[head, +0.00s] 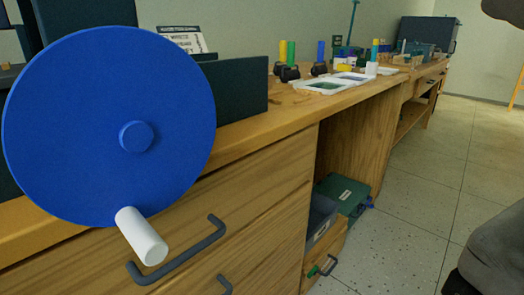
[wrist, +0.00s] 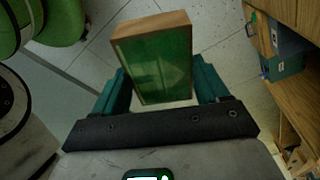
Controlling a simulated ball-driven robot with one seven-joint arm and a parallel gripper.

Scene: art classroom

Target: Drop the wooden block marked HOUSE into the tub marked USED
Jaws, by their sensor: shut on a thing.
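A wooden block (wrist: 158,62) with a green face and bare wood edges is held in my gripper (wrist: 163,82) in the wrist view. The teal fingers press on its two sides, above the floor. No HOUSE mark can be read on the face that shows. A grey-blue tub (head: 320,216) stands in the open space under the bench in the head view, and it also seems to show at the upper right of the wrist view (wrist: 286,38). Its label cannot be read, so I cannot tell whether it says USED. My gripper is not seen in the head view.
A green box (head: 345,191) with a pale label stands beside the tub. A large blue disc (head: 85,125) with a white handle (head: 141,236) is close at the left. The wooden bench (head: 250,140) carries paint trays (head: 322,87). Speckled floor (head: 420,170) is open at the right.

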